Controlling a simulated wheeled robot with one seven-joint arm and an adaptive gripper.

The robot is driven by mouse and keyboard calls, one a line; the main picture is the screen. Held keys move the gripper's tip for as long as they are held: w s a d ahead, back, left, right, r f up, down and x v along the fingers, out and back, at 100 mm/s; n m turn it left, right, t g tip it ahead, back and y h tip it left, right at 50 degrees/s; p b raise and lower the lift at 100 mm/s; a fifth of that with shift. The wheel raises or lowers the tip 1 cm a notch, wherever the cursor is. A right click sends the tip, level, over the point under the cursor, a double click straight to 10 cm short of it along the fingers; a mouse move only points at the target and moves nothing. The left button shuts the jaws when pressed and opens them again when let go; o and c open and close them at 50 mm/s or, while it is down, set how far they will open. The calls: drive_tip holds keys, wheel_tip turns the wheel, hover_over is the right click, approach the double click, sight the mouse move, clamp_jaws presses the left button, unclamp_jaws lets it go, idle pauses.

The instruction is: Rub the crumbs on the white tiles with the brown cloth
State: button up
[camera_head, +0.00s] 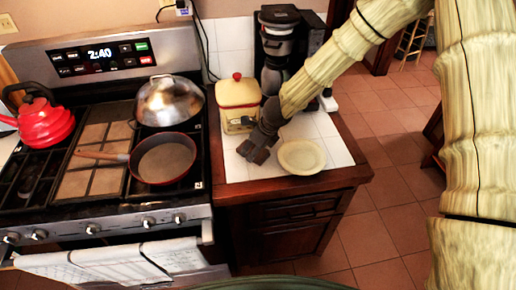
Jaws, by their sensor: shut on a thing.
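My gripper (262,142) reaches down from the right to the small counter beside the stove. It is shut on the brown cloth (253,154), a small dark brown patch at its tips, low over the white tiles (236,172). I cannot tell whether the cloth touches the tiles. The crumbs are too small to make out, or hidden by the gripper and cloth.
A cream bowl (302,157) stands just right of the gripper. The stove with a frying pan (164,158) is to the left. The counter's wooden edge (290,186) is in front.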

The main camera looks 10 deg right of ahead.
sight(224, 156)
drive_tip(key=shift+s+a+f+b, duration=0.1)
drive_tip(key=shift+a+f+b, duration=0.05)
drive_tip(key=shift+a, duration=0.7)
drive_tip(key=shift+s+a+f+b, duration=0.1)
drive_tip(key=shift+a+f+b, duration=0.05)
drive_tip(key=shift+a, duration=0.7)
drive_tip(key=shift+c, duration=0.4)
drive_tip(key=shift+w+a+r, duration=0.1)
drive_tip(key=shift+a+r, duration=0.05)
drive_tip(key=shift+a, duration=1.45)
drive_tip(key=shift+w+a+r, duration=0.1)
drive_tip(key=shift+a, duration=1.45)
drive_tip(key=shift+r+p, duration=2.95)
drive_tip(key=shift+r, duration=0.1)
drive_tip(key=shift+r+p, duration=1.55)
drive_tip(key=shift+p, duration=0.1)
drive_tip(key=shift+f, duration=0.15)
